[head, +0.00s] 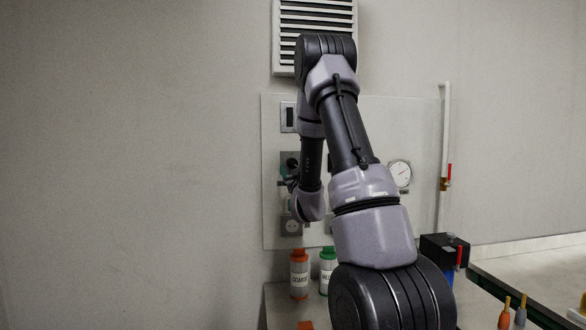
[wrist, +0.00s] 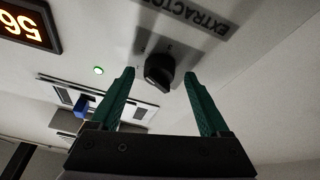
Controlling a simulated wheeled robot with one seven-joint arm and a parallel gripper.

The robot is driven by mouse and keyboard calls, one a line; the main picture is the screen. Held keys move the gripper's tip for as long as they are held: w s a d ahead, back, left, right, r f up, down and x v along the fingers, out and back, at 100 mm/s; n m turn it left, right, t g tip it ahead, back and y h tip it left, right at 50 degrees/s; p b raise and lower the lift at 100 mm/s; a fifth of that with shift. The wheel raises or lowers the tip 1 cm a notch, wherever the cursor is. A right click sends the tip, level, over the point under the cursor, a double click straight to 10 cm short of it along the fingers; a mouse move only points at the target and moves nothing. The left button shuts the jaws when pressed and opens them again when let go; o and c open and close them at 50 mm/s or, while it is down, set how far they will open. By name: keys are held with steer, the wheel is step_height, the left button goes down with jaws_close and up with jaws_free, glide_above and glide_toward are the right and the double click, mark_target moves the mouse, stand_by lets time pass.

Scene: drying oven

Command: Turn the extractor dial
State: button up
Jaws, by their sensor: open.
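In the head view my gripper (head: 287,180) is at the wall panel (head: 385,125), mostly hidden by my arm.
A lit orange display (wrist: 25,25), a green lamp (wrist: 98,70) and a blue switch (wrist: 82,106) sit near the dial. In the head view a gauge (head: 400,173) and a pipe (head: 445,130) are to the right. Orange (head: 299,275) and green-topped (head: 327,272) bottles stand on the bench below.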

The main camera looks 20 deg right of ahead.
steer(key=shift+w+d+r, duration=0.15)
steer(key=shift+w, duration=0.15)
jaws_close()
